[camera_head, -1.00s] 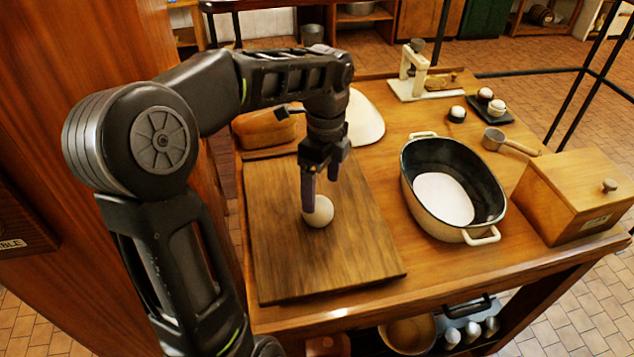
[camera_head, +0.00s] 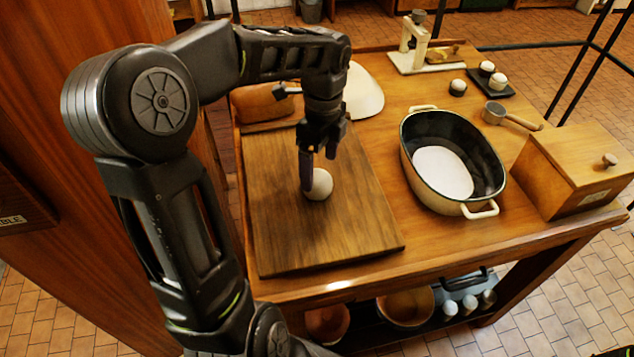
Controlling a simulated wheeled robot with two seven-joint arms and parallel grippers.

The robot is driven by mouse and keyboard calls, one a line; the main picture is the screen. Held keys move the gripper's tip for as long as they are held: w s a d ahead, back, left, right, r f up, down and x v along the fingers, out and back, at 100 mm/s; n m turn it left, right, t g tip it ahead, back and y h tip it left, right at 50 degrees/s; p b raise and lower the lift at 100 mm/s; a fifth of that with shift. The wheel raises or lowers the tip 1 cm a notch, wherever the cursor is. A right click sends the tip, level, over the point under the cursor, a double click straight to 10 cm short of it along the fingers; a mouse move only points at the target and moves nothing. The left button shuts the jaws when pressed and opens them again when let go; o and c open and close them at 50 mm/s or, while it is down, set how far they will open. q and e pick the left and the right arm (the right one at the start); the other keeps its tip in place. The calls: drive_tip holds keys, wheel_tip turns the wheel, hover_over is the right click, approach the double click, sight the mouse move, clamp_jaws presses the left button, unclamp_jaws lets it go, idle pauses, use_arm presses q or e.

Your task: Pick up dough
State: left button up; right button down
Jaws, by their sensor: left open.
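The dough (camera_head: 321,185) is a small pale ball on the wooden board (camera_head: 290,235) at the left of the table. My left gripper (camera_head: 318,173) points down at the dough with its fingers apart. One finger is at the left side of the ball and overlaps it in the picture. The other finger is behind and above the ball. I cannot tell whether either finger touches it. My right gripper is not in view.
An oval dark-lined pot (camera_head: 408,165) with a white mass inside stands right of the board. A wooden box (camera_head: 575,165) is at the right edge. A bread loaf (camera_head: 262,102) and a white rounded thing (camera_head: 362,92) are behind the board. A ladle (camera_head: 497,113) lies farther right.

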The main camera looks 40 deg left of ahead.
sight(319, 175)
use_arm(q)
drive_tip(key=shift+s+f+p, duration=0.15)
drive_tip(key=shift+f+p, duration=0.4)
drive_tip(key=shift+f, duration=2.1)
drive_tip(key=c, duration=1.7)
